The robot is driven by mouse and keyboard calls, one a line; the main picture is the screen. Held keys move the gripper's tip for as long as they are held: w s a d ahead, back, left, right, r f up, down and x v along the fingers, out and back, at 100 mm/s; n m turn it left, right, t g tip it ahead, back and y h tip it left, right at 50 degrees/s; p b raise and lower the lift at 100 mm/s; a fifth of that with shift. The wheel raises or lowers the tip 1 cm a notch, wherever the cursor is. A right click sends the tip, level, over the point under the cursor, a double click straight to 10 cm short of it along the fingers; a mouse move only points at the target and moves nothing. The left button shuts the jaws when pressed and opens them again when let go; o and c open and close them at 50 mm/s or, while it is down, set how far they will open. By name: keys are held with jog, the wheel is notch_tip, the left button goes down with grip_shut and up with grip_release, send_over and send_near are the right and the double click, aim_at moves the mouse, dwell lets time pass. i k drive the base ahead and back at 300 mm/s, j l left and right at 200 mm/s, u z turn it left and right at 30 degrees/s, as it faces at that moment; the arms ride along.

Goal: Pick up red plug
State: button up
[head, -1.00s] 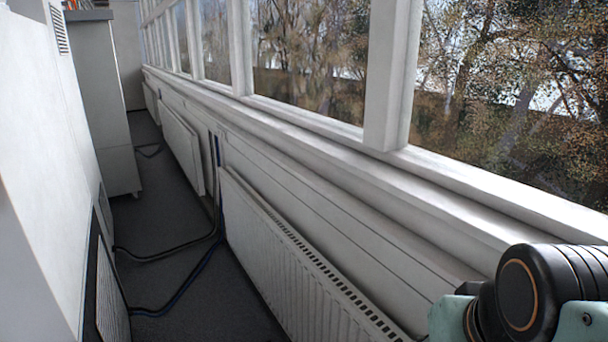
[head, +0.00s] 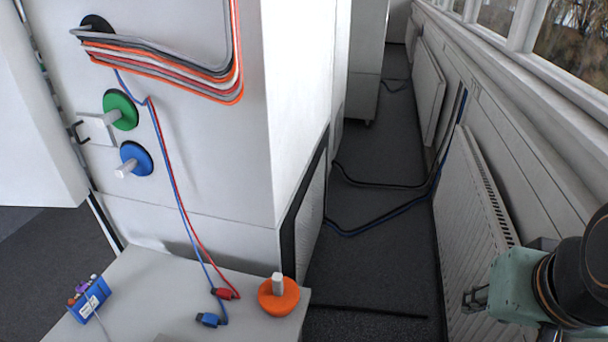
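The red plug (head: 224,294) lies on the light grey table (head: 150,275) in the lower part of the head view, at the end of a red cable hanging down the cabinet front. A blue plug (head: 209,320) lies just below it on a blue cable. My arm shows at the lower right of the view, apart from the table and plugs. My gripper (head: 476,299) seems to show only in small part at the left of the arm, near the radiator. Its fingers are not clear enough to tell whether they are open.
An orange round knob (head: 279,296) with a pale handle sits at the table's right edge. A blue box (head: 89,298) with small items is at the left. Green (head: 121,109) and blue (head: 136,159) round knobs are on the cabinet (head: 225,150). A radiator (head: 470,205) lines the right wall.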

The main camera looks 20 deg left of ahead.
aim_at(223, 294)
jog(key=i+u, duration=0.2)
jog(key=u, duration=0.15)
jog(key=i+u, duration=0.2)
jog(key=u, duration=0.15)
jog(key=i+l+u, duration=0.15)
jog(key=u, duration=0.2)
jog(key=i, duration=0.05)
